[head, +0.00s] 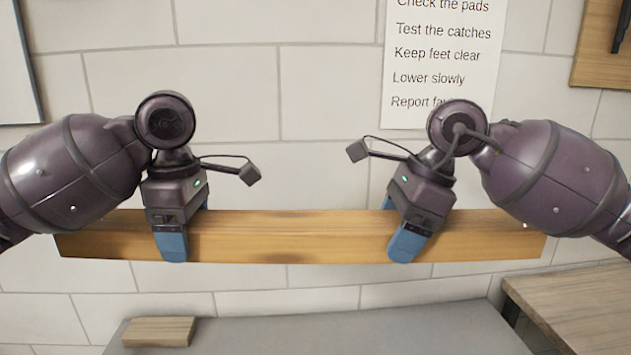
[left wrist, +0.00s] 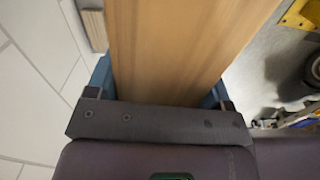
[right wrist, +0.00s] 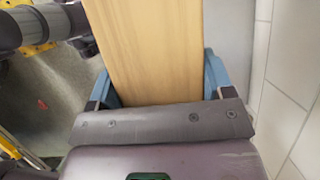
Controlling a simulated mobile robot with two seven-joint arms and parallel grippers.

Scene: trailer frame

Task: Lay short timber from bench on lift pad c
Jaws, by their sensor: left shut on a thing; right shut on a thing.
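A long timber beam (head: 300,237) hangs level in front of the tiled wall in the head view, held from above by both arms. My left gripper (head: 180,235) is shut around its left part, with blue fingers on the near and far sides. My right gripper (head: 400,235) is shut around its right part in the same way. The timber also fills the middle of the left wrist view (left wrist: 180,50) and of the right wrist view (right wrist: 150,50), between the blue fingers. Lift pad c cannot be made out in these frames.
Below the timber is a grey surface (head: 350,335) with a small wooden block (head: 158,331) at its left. A wooden top (head: 570,305) stands at the lower right. A printed sheet (head: 440,65) hangs on the wall. Yellow parts (left wrist: 302,14) lie below in the left wrist view.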

